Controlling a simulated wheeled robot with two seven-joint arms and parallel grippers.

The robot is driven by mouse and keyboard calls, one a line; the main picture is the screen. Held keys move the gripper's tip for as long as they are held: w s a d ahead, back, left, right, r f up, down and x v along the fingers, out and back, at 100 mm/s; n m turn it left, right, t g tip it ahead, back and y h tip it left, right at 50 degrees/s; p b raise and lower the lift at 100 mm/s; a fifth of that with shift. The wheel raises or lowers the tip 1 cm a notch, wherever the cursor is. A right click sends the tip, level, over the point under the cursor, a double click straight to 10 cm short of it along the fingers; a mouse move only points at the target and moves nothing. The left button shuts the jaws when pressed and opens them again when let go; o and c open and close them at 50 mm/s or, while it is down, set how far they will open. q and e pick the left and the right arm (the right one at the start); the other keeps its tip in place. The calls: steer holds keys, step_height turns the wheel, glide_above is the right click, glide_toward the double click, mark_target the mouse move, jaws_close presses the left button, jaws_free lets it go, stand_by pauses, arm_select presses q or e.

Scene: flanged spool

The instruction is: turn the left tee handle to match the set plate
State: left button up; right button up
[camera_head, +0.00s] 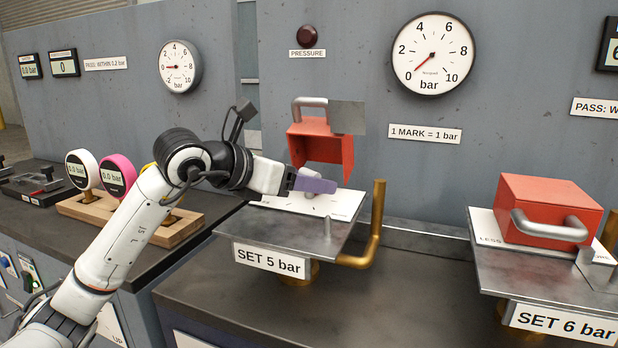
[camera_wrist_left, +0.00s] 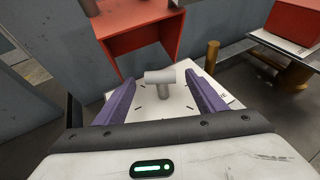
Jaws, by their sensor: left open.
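The left tee handle (camera_wrist_left: 162,78), a grey crossbar on a short stem, stands on a white dial card with tick marks in the left wrist view. My left gripper (camera_wrist_left: 161,88) is open, its purple fingers on either side of the tee with gaps showing; no contact shows. The set plate (camera_head: 270,260) reads "SET 5 bar" on the station's front. The large round gauge (camera_head: 433,53) has its red needle near 0. My right gripper is not in view.
A raised red cover (camera_head: 338,150) stands behind the gripper. A brass bent pipe (camera_head: 375,225) rises to the right. The right station has a closed red cover (camera_head: 550,200) and a "SET 6 bar" plate (camera_head: 565,322). A wooden stand (camera_head: 170,232) holds gauges at left.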

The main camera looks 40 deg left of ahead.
arm_select(q)
steer(key=shift+w+d+f, duration=0.1)
steer(key=shift+w+f, duration=0.2)
steer(key=shift+w, duration=0.35)
steer(key=c, duration=0.9)
steer(key=shift+c, duration=0.2)
steer(key=shift+r+n+y, duration=0.1)
steer(key=shift+n+y, duration=0.2)
steer(key=shift+y, duration=0.1)
